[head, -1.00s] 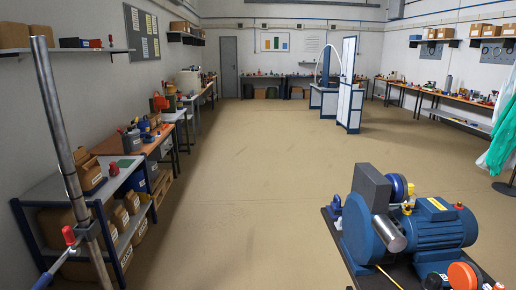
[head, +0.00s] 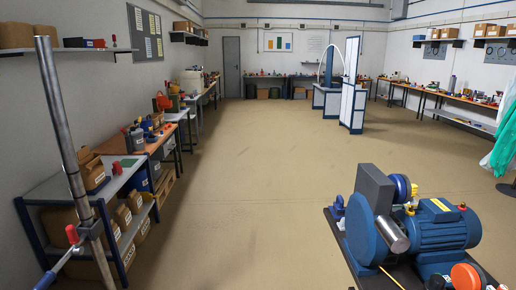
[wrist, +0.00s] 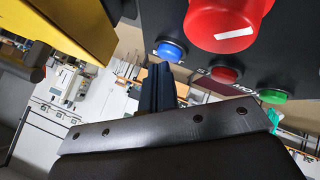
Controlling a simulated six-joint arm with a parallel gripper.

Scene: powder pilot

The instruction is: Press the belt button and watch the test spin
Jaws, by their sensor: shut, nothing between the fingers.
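In the wrist view, a dark control panel (wrist: 300,55) carries a large red mushroom button (wrist: 225,22), a blue button (wrist: 169,50), a small red button (wrist: 224,74) and a green button (wrist: 272,96). Its lettering is only partly visible, so I cannot tell which is the belt button. My gripper (wrist: 157,72) is shut and empty, its dark blue fingertips close below the blue button; contact cannot be told. In the head view, a blue machine (head: 440,230) with a motor and a round housing (head: 360,225) stands at lower right. My gripper does not show there.
A yellow part (wrist: 70,25) fills the wrist view's upper left. In the head view, a shelf unit (head: 115,177) and benches line the left wall, with more benches on the right. A blue-and-white frame (head: 352,90) stands toward the back. The floor (head: 250,190) between is open.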

